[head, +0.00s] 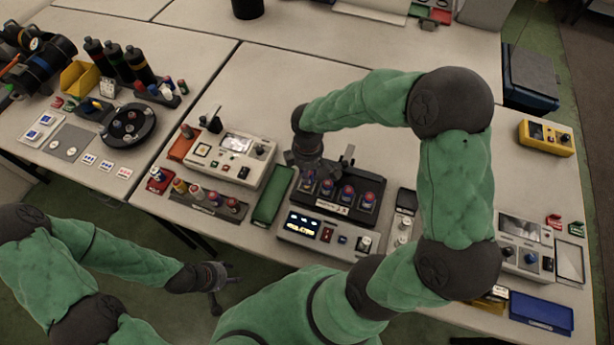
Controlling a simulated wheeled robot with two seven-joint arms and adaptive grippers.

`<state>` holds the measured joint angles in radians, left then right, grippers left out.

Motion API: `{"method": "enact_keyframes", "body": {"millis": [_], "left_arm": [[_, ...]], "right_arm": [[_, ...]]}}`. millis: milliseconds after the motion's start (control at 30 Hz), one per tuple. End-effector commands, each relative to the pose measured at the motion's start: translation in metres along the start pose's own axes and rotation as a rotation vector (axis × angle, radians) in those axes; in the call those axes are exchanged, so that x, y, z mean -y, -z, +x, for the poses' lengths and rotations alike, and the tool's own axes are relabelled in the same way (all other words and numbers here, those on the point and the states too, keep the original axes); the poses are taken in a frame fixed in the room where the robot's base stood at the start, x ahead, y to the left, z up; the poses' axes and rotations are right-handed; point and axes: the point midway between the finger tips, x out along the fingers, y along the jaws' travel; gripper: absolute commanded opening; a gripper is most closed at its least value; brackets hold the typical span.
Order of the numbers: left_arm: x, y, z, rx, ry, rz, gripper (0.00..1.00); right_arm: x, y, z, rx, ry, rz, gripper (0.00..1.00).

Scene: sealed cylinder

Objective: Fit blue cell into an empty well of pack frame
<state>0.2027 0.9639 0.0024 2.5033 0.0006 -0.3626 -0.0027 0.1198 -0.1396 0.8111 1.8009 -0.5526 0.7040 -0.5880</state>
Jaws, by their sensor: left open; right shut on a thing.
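The pack frame (335,208) is a dark tray in the middle of the table. Several cells with red and blue tops stand in a row along it. My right gripper (308,172) reaches down over the frame's left end and is shut on a cell there, apparently the blue cell; the gripper hides most of it. I cannot tell whether this cell is inside a well or just above one. Wells behind the row are partly hidden by the gripper. My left gripper (221,284) is open and empty, low in front of the table, away from the frame.
A control box with a lit display (312,231) stands just in front of the frame. A green tray (273,195) and a white instrument (228,160) lie to the left, with a rack of small cylinders (208,203). My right forearm arches over the table's right side.

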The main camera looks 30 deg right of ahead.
Motion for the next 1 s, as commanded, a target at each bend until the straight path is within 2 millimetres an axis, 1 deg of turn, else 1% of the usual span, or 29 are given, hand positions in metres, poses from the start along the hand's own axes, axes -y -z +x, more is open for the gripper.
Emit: {"method": "enact_keyframes", "body": {"millis": [133, 300, 367, 600, 833, 867, 900, 933, 1000], "left_arm": [[0.002, 0.000, 0.004, 0.000, 0.000, 0.000, 0.46], [0.005, 0.001, 0.013, 0.000, 0.000, 0.000, 0.46], [0.005, 0.001, 0.014, 0.000, 0.000, 0.000, 0.46], [0.004, 0.001, 0.013, 0.000, 0.000, 0.000, 0.46], [0.006, 0.001, 0.017, 0.000, 0.000, 0.000, 0.46], [0.006, 0.001, 0.017, 0.000, 0.000, 0.000, 0.46], [0.006, 0.001, 0.017, 0.000, 0.000, 0.000, 0.46], [0.006, 0.001, 0.016, 0.000, 0.000, 0.000, 0.46], [0.006, 0.001, 0.016, 0.000, 0.000, 0.000, 0.46]], "right_arm": [[-0.008, 0.003, 0.013, 0.001, 0.001, 0.000, 0.00], [-0.006, 0.003, 0.038, 0.001, 0.002, -0.001, 0.00], [-0.007, 0.003, 0.040, 0.000, 0.000, -0.001, 0.00], [-0.007, 0.003, 0.039, -0.001, -0.001, 0.000, 0.00], [-0.007, 0.003, 0.045, 0.000, 0.000, 0.000, 0.00], [-0.007, 0.003, 0.045, 0.000, 0.000, 0.000, 0.37], [-0.007, 0.003, 0.045, 0.000, 0.000, 0.000, 0.49], [-0.007, 0.003, 0.045, 0.000, 0.000, 0.000, 0.55], [-0.006, 0.003, 0.044, 0.000, 0.000, 0.000, 0.55]]}}
